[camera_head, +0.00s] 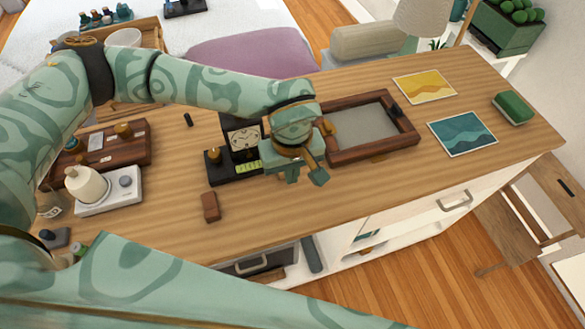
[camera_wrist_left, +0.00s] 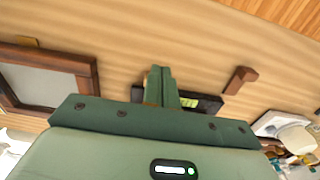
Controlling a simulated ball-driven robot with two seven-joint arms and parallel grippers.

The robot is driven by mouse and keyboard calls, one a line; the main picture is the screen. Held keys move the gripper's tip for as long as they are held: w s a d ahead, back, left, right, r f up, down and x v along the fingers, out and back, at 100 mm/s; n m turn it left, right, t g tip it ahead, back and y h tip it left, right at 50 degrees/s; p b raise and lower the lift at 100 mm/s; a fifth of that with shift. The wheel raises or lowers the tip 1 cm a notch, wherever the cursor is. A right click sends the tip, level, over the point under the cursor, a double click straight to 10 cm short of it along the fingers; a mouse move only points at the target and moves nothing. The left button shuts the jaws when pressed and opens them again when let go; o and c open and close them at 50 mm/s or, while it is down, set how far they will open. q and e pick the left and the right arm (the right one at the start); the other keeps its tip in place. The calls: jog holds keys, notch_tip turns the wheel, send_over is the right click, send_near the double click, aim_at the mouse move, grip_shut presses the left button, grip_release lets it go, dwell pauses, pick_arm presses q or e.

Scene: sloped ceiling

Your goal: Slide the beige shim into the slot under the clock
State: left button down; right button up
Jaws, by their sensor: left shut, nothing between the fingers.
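The clock (camera_head: 243,137) has a pale face and stands on a black base (camera_head: 222,172) with a bright green label (camera_head: 248,167). The slot under it cannot be made out. My left gripper (camera_head: 306,180) is shut just right of the base, above the table. In the left wrist view its closed fingers (camera_wrist_left: 161,86) cover part of the black base (camera_wrist_left: 208,104). A tan sliver (camera_wrist_left: 152,90) shows beside the fingers there; I cannot tell whether it is the beige shim. No shim is clearly visible in the head view. My right gripper is out of view.
A brown wooden block (camera_head: 210,207) lies near the front edge. A dark-framed tray (camera_head: 345,152) stands close on the right, with two picture cards (camera_head: 462,133) beyond. The wood right of the block is clear.

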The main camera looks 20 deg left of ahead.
aim_at(288, 188)
pick_arm(q)
notch_tip(288, 188, down, 8)
jog(key=shift+r+b, duration=0.2)
jog(key=shift+b, duration=0.4)
jog(key=shift+w+a+f, duration=0.2)
jog(key=shift+w+a, duration=0.2)
jog(key=shift+w, duration=0.2)
jog(key=shift+w+a+f, duration=0.15)
jog(key=shift+w+a, duration=0.2)
jog(key=shift+w, duration=0.25)
jog(key=shift+w+a, duration=0.3)
jog(key=shift+w, duration=0.15)
jog(key=shift+w+a, duration=0.55)
jog(key=shift+w, duration=0.25)
jog(key=shift+r, duration=0.1)
